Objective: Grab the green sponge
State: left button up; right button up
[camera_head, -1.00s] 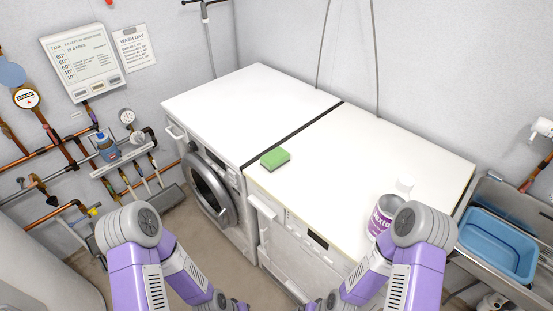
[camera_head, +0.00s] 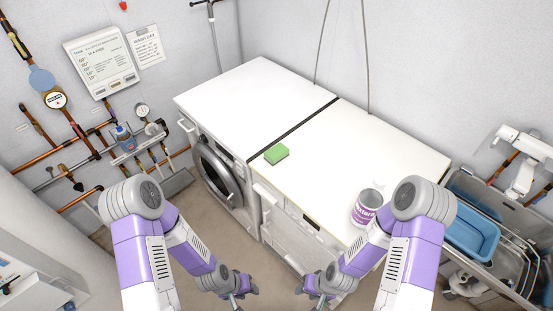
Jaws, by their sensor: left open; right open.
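The green sponge (camera_head: 276,153) lies flat on the white top of the right-hand machine, near its front left corner, just right of the dark gap between the two machines. My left gripper (camera_head: 239,297) is low in front of the machines, well below and in front of the sponge, with nothing seen in it. My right gripper (camera_head: 318,302) is beside it to the right, also low and apart from the sponge. Both fingertips are small and partly cut off by the bottom edge of the view.
A blue basin (camera_head: 472,228) sits in the metal sink at the right. The left-hand washer top (camera_head: 255,100) is clear. Pipes run along the left wall.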

aim_at(279, 152)
jog(key=k, duration=0.8)
jog(key=u, duration=1.3)
jog(key=i, duration=2.3)
jog(key=z, duration=1.2)
